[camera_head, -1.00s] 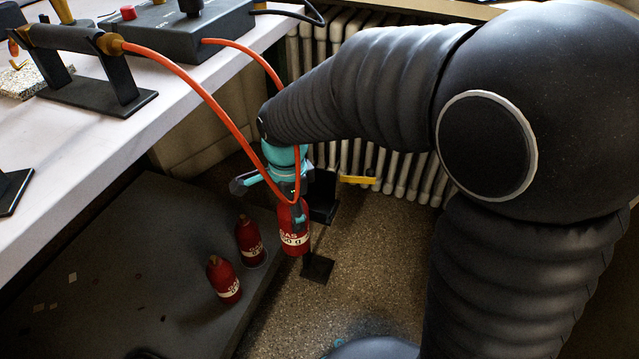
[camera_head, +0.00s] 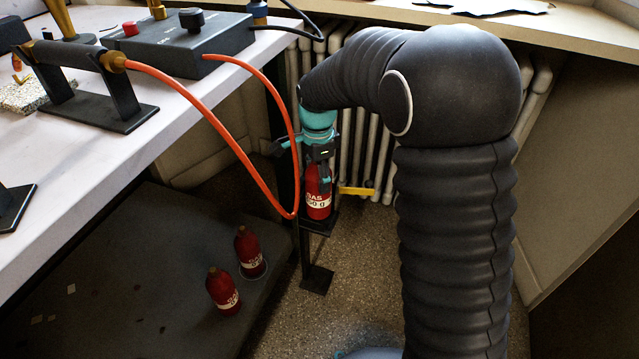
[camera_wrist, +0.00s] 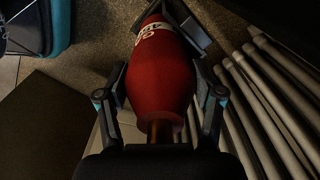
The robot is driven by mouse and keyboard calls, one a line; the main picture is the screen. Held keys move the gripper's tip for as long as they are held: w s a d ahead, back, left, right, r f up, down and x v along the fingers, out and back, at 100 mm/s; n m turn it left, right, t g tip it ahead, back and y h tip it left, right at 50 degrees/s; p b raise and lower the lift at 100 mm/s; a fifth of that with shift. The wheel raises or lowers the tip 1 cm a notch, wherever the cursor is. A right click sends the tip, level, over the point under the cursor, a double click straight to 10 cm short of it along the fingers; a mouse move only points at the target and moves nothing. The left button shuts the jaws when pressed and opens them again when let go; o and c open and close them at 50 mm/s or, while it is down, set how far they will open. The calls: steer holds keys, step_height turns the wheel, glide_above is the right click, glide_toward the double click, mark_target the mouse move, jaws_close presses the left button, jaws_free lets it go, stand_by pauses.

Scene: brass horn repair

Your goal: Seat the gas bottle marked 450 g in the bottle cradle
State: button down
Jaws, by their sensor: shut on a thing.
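My gripper (camera_head: 319,168) is shut on a red gas bottle (camera_head: 318,196) with a white label; the label's end reads "50 g", and its first digit is unclear. The bottle is upright. Its bottom is at the plate of the black bottle cradle (camera_head: 320,226), which stands on a post beside the bench; I cannot tell whether it rests there. In the wrist view my fingers (camera_wrist: 163,98) lie on both sides of the bottle (camera_wrist: 160,75), with its brass neck towards me and a dark cradle part (camera_wrist: 190,32) by its far end.
Two more red bottles stand on the low dark shelf, one behind (camera_head: 248,253) and one in front (camera_head: 223,292). An orange hose (camera_head: 235,143) hangs from the white bench (camera_head: 165,135) close left of my gripper. A yellow bar (camera_head: 356,191) and a radiator (camera_head: 366,150) are close by.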

steer(key=shift+w+d+f, duration=0.1)
steer(key=shift+w+f, duration=0.1)
steer(key=shift+f, duration=0.65)
steer(key=shift+w+f, duration=0.15)
steer(key=shift+f, duration=0.85)
steer(key=shift+c, duration=0.8)
jaws_free()
step_height(320, 180, up, 12)
steer(key=shift+f+p, duration=0.2)
steer(key=shift+p, duration=0.25)
steer(key=shift+s+r, duration=0.1)
steer(key=shift+r, duration=0.25)
